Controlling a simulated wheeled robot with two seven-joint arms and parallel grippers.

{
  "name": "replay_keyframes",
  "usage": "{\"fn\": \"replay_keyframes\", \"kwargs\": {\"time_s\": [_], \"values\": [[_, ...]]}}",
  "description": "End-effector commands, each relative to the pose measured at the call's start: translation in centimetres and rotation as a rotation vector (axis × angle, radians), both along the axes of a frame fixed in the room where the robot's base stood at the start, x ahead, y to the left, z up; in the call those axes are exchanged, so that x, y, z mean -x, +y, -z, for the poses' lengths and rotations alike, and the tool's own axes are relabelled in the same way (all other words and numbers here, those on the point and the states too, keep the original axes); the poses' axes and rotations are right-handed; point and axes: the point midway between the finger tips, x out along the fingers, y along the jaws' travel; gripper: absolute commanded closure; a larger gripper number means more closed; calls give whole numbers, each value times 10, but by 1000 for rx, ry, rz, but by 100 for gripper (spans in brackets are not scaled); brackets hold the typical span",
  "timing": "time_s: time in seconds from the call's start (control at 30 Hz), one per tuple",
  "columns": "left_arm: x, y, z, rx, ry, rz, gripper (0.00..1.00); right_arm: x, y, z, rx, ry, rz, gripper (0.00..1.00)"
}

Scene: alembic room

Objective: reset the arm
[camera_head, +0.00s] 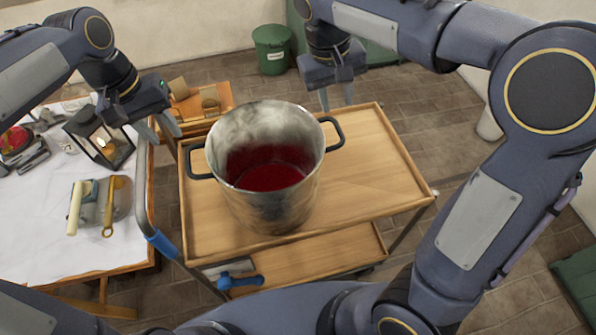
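My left gripper (163,136) hangs at the left, over the gap between the white table and the wooden cart, with its fingers apart and nothing between them. My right gripper (337,99) is at the top middle, above the far edge of the cart and behind the pot. Its two fingers point down, apart and empty. My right arm arches across the right side of the picture, bent at the elbow. My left arm comes in from the upper left.
A large metal pot (270,205) with dark handles and red contents stands on the wooden cart (375,170). A white table (45,235) at the left bears a lantern (108,148), a yellow spoon-like tool (111,205) and other items. A green bin (272,52) stands behind.

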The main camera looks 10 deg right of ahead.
Motion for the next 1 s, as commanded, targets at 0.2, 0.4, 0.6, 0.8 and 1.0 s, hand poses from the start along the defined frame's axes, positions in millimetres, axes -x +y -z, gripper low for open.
{"fn": "replay_keyframes", "kwargs": {"time_s": [0.2,0.4,0.6,0.8,1.0], "values": [[0,0,0,0,0,0,67,0,2,-8,0,0,0,67],[0,0,0,0,0,0,67,0,1,-7,0,0,0,67],[0,0,0,0,0,0,67,0,1,-7,0,0,0,67],[20,12,-7,-4,-41,-4,67,21,-15,-7,-81,-15,9,67],[91,42,-10,16,-167,-34,67,93,-42,2,-318,-116,35,67]]}}
